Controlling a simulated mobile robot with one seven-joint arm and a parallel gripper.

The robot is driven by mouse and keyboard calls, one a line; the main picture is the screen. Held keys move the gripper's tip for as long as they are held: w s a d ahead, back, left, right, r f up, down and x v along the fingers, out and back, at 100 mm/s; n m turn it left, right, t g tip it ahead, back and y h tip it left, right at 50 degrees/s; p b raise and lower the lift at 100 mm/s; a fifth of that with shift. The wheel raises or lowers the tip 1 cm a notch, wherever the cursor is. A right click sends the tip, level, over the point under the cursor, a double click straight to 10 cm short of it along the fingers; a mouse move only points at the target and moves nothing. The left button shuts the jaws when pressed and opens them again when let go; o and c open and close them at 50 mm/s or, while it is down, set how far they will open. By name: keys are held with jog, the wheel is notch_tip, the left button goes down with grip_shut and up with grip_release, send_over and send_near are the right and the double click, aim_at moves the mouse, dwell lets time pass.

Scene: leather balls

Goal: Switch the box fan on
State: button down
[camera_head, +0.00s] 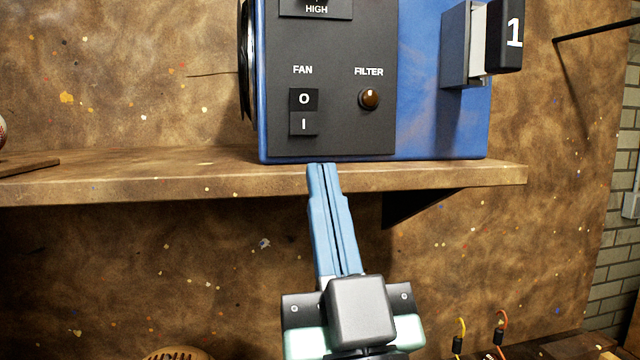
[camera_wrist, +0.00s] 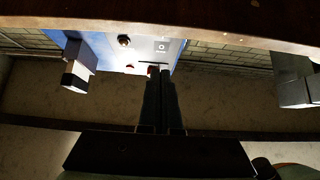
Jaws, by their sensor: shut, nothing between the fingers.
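The blue box fan (camera_head: 430,120) stands on a wooden shelf in the head view. Its dark control panel (camera_head: 340,120) faces me, with a FAN rocker switch (camera_head: 304,112) marked O above and I below. A brown round FILTER lamp or button (camera_head: 370,98) sits to the right of the switch. My gripper (camera_head: 321,168) is shut and empty, its blue fingers pointing up at the shelf edge just below the panel, apart from the switch in the picture. In the wrist view the fan (camera_wrist: 95,45) shows at the top, with the fingertips (camera_wrist: 160,75) below its panel.
The wooden shelf (camera_head: 450,175) runs across in front of my fingers, with a bracket (camera_head: 415,205) beneath. A block marked 1 (camera_head: 505,35) juts from the fan's right part. A brown ball (camera_head: 177,354) lies low at left. Yellow and orange hooks (camera_head: 480,335) stand at lower right.

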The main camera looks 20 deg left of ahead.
jog(key=f+b, duration=0.1)
jog(key=s+f+b, duration=0.1)
jog(key=f, duration=0.1)
jog(key=d+f+b, duration=0.1)
jog(key=f, duration=0.1)
jog(key=shift+s+d+f, duration=0.1)
jog(key=shift+s, duration=0.3)
jog(key=shift+s, duration=0.1)
jog(key=d+r+m+t+h, duration=0.5)
jog(key=d+r+h, duration=0.3)
jog(key=d+h, duration=0.3)
jog(key=m+h, duration=0.1)
jog(key=h, duration=0.2)
jog(key=shift+s+m+t+h, duration=0.3)
jog(key=shift+s+m+h, duration=0.1)
